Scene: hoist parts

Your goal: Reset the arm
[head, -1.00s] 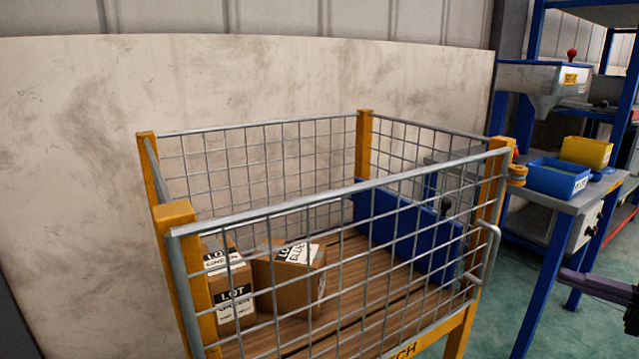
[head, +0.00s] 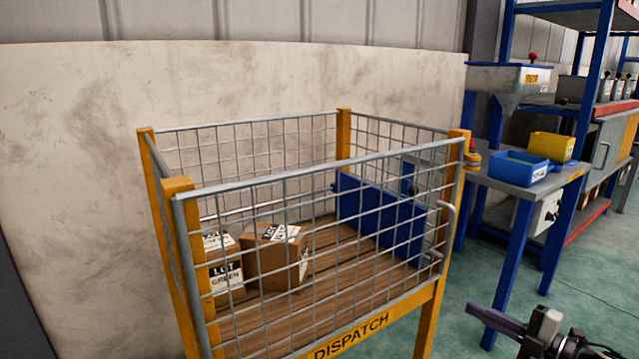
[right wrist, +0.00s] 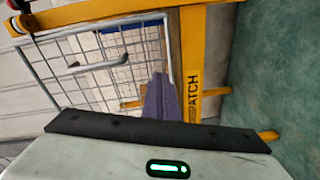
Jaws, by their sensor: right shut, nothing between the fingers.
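My right gripper (head: 476,311), with purple fingers, is at the lower right of the head view, over the green floor and to the right of the cage cart (head: 428,330). Its fingers are shut with nothing between them. In the right wrist view the shut fingers (right wrist: 160,82) point towards the cart's yellow frame and wire side (right wrist: 85,70), apparently apart from it. My left gripper is in neither view.
Inside the cart, cardboard boxes with LOT labels (head: 268,268) and a blue panel (head: 380,215) rest on the wooden floor. A bench with a blue bin (head: 518,170) and a yellow bin (head: 552,146) stands to the right. Green floor (head: 570,310) lies open at lower right.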

